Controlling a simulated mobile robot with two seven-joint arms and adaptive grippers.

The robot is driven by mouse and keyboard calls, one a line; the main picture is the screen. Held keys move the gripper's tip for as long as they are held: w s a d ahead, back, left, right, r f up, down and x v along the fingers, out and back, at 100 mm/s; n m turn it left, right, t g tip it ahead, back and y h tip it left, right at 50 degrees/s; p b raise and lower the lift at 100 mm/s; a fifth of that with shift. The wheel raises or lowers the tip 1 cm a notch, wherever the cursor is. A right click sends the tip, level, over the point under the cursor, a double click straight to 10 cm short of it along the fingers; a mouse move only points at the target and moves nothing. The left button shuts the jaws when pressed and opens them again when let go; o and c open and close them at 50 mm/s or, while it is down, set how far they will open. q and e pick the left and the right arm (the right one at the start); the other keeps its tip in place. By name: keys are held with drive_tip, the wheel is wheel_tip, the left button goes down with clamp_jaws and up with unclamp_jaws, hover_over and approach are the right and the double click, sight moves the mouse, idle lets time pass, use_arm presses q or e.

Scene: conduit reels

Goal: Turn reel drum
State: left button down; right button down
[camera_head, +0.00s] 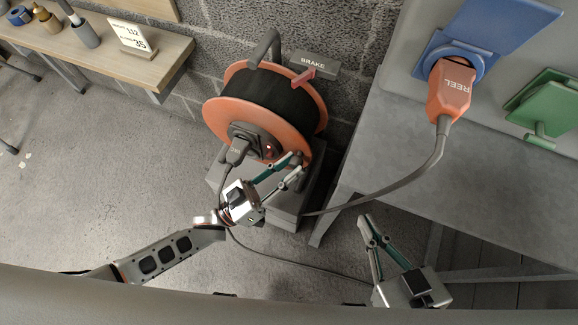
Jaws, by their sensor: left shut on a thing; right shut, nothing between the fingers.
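The reel drum (211,109) has orange flanges, a dark cable winding and a dark hub with a small red light. It stands on a grey base (285,214) against the block wall. A grey plug (237,151) sits at the hub. My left gripper (296,164) is at the lower right rim of the front flange, its fingers shut on part of the drum; the exact part gripped is hard to make out. My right gripper (367,226) is shut and empty, low at the right, apart from the reel.
A grey box marked BRAKE (313,62) with a red lever (305,76) is above the drum. An orange REEL plug (449,91) is in a blue socket (480,66); its cable (400,186) hangs over the grey bench (385,150). A wooden shelf (95,62) stands left.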

use_arm(q)
drive_tip(key=shift+r, duration=0.15)
idle(0.3)
drive_tip(key=c, duration=2)
unclamp_jaws()
drive_tip(key=v, duration=1.2)
drive_tip(key=shift+o, duration=1.1)
